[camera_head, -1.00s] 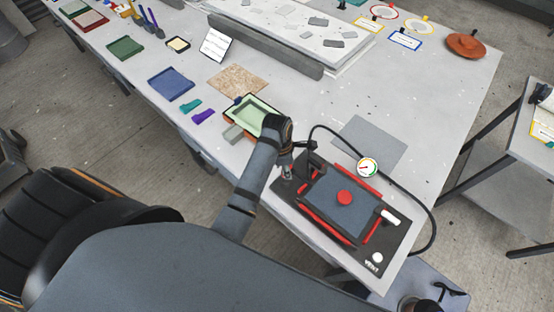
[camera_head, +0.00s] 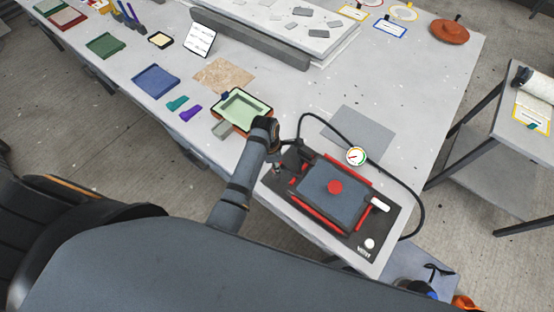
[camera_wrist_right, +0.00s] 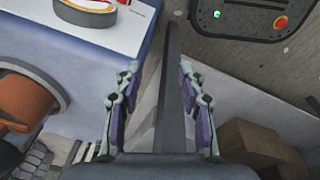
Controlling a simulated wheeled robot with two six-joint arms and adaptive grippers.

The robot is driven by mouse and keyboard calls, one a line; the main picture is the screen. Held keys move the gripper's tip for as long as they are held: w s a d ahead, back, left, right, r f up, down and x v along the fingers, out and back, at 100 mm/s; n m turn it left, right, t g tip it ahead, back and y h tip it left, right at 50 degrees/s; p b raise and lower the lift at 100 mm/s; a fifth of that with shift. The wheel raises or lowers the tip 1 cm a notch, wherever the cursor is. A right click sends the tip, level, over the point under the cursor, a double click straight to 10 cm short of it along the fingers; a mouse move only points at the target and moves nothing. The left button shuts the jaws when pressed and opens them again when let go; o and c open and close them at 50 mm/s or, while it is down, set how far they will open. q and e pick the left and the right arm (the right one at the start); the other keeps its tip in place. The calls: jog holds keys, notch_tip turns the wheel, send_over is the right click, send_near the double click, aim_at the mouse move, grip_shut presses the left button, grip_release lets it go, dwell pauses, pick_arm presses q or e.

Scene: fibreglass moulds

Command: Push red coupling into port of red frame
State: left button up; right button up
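The red frame (camera_head: 321,221) is a set of red bars around a blue-grey pad on a black plate at the table's near right corner. A red round knob (camera_head: 334,187) sits mid-pad. My left gripper (camera_head: 279,168) points down at the plate's upper left corner, close to the frame's left end. Its fingers are small and dark, so I cannot tell if they are shut. I cannot make out the red coupling or the port; the wrist and dark parts there hide that spot. My right gripper (camera_wrist_right: 158,108) is open in the right wrist view, away from the frame.
A black hose (camera_head: 415,190) loops around the plate's right side towards the left gripper. A gauge (camera_head: 356,156) stands behind the frame. A green-lined mould tray (camera_head: 270,108) is beside my left wrist. A dark post (camera_wrist_right: 172,90) shows between the right fingers; I cannot tell its depth.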

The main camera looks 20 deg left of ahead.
pick_arm(q)
notch_tip(320, 180, down, 2)
jog(key=shift+f, duration=0.25)
pick_arm(e)
jog(key=shift+s+f, duration=0.1)
jog(key=shift+s, duration=0.8)
jog(key=shift+w, duration=0.2)
dwell(0.4)
pick_arm(q)
jog(key=shift+f+b, duration=0.3)
jog(key=shift+f, duration=0.35)
pick_arm(e)
jog(key=shift+f, duration=0.25)
pick_arm(q)
jog(key=o, duration=1.3)
jog(key=shift+c, duration=0.2)
notch_tip(320, 180, up, 12)
jog(key=a, duration=0.1)
jog(key=shift+s+a, duration=0.3)
jog(key=shift+s, duration=0.1)
